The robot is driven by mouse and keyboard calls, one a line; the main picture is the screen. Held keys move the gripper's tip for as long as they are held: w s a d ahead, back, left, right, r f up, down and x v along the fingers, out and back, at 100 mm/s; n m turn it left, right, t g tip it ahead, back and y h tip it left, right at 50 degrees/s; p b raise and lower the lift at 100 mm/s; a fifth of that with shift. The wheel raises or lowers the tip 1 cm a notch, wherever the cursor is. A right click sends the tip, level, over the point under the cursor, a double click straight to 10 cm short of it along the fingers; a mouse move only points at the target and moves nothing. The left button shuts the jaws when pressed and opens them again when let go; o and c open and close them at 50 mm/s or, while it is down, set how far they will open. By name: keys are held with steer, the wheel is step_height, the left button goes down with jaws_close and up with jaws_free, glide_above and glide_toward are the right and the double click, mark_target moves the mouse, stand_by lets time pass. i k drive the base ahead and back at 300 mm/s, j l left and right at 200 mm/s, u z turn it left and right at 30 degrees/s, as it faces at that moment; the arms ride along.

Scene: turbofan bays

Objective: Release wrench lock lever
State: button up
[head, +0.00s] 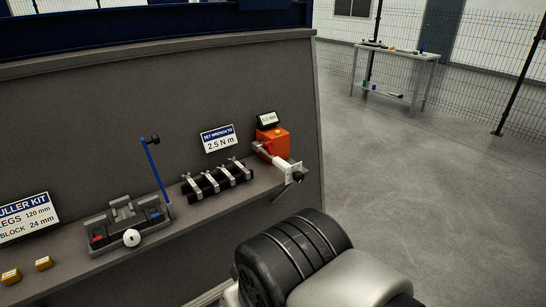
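A sign reading "SET WRENCH TO 2.5 N m" (218,139) stands at the back of the grey bench shelf. To its right is an orange box (274,139) with a small display (267,119) on top. A small red part (265,148) sits at the front of the box, beside a pale block (284,167) with a dark round end (298,176). I cannot tell which part is the lock lever, or its position. The dark rounded joints at the lower right are my arm. My gripper is not visible.
A black rack with several silver clips (222,179) lies left of the box. Further left are a dark tool case (128,222), a blue rod with a black tip (155,170), and small yellow blocks (43,263). Open floor (420,180) lies to the right, with a far table (400,52).

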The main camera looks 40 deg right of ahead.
mark_target(268, 144)
steer(key=i+l, duration=1.5)
steer(key=l+z, duration=0.05)
steer(key=l, duration=0.05)
